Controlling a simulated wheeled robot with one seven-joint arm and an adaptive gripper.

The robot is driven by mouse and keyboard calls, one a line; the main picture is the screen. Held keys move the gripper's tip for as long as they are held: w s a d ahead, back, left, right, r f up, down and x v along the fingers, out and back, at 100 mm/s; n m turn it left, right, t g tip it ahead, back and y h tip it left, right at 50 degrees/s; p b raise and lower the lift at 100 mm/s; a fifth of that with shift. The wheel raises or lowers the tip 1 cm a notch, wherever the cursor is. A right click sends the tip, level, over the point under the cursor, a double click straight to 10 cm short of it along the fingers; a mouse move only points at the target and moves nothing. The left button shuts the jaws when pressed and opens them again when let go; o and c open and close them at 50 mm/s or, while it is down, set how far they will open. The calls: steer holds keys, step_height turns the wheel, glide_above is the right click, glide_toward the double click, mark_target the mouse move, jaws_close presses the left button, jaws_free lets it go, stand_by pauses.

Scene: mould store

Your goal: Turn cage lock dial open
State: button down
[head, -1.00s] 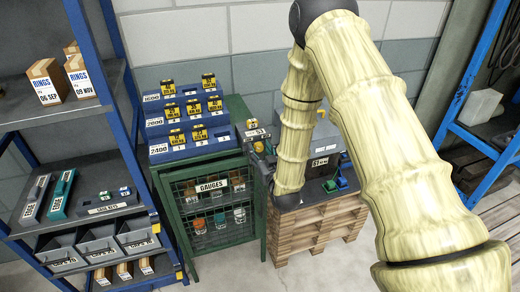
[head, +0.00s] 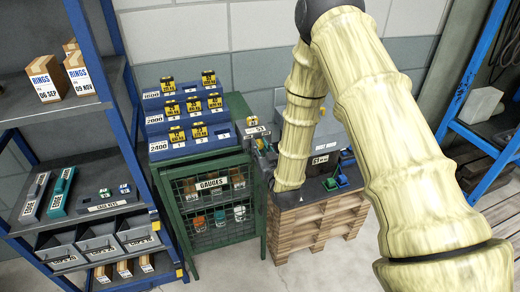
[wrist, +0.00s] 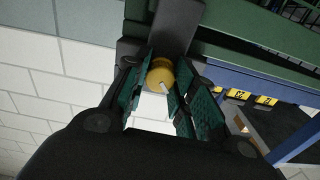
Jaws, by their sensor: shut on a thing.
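The brass-yellow dial (wrist: 158,73) shows in the wrist view between the fingers of my gripper (wrist: 160,92). The teal pads lie against it on both sides. A pale mark shows on its face, toward the lower right. A dark grey plate stands behind it. In the head view my gripper (head: 263,152) is at the right side of the green mesh cage (head: 245,165) labelled GAUGES, near its upper front corner. The dial cannot be made out there. The cage door is shut, with jars and boxes behind the mesh.
Blue stepped racks (head: 215,143) with yellow-tagged blocks stand on the cage. A blue shelf unit (head: 85,160) with boxes and bins is at the left. A wooden pallet stack (head: 310,228) stands close at the right. The floor in front is clear.

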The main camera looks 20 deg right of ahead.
steer(key=m+b, duration=0.3)
steer(key=shift+f+m, duration=0.25)
steer(key=shift+m, duration=0.05)
steer(key=m+b, duration=0.4)
steer(key=m, duration=0.1)
steer(key=shift+m, duration=0.3)
steer(key=m+b, duration=0.4)
steer(key=m, duration=0.1)
steer(key=shift+b, duration=0.4)
steer(key=shift+r+m+b, duration=0.1)
steer(key=shift+m+b, duration=1)
steer(key=shift+m, duration=0.4)
steer(key=c, duration=1.1)
jaws_free()
steer(key=shift+r, duration=0.1)
steer(key=shift+c, duration=0.2)
